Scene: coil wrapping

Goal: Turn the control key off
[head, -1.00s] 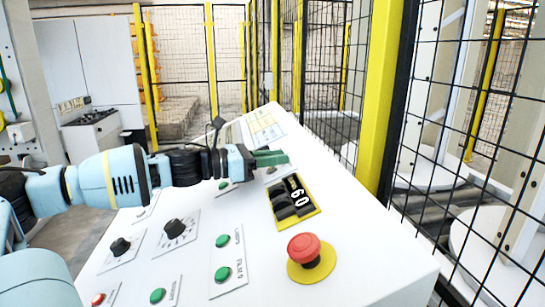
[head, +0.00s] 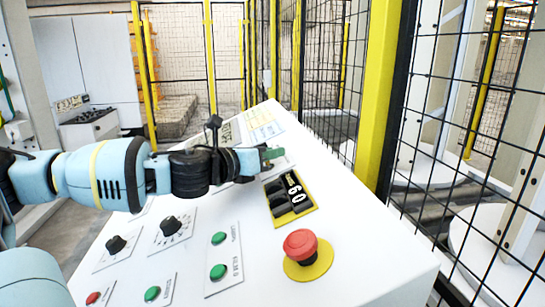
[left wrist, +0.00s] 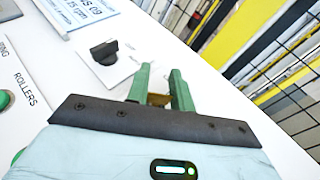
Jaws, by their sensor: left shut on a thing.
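The control key (left wrist: 158,100) shows in the left wrist view as a small brass-coloured piece between my green fingertips, low over the white panel. My left gripper (left wrist: 160,88) is shut on it. The key is hidden there by the gripper. Its exact angle cannot be told. My right gripper is in neither view.
A black knob (left wrist: 105,52) sits near the fingers in the left wrist view. A yellow post (head: 378,95) and mesh fence stand to the right.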

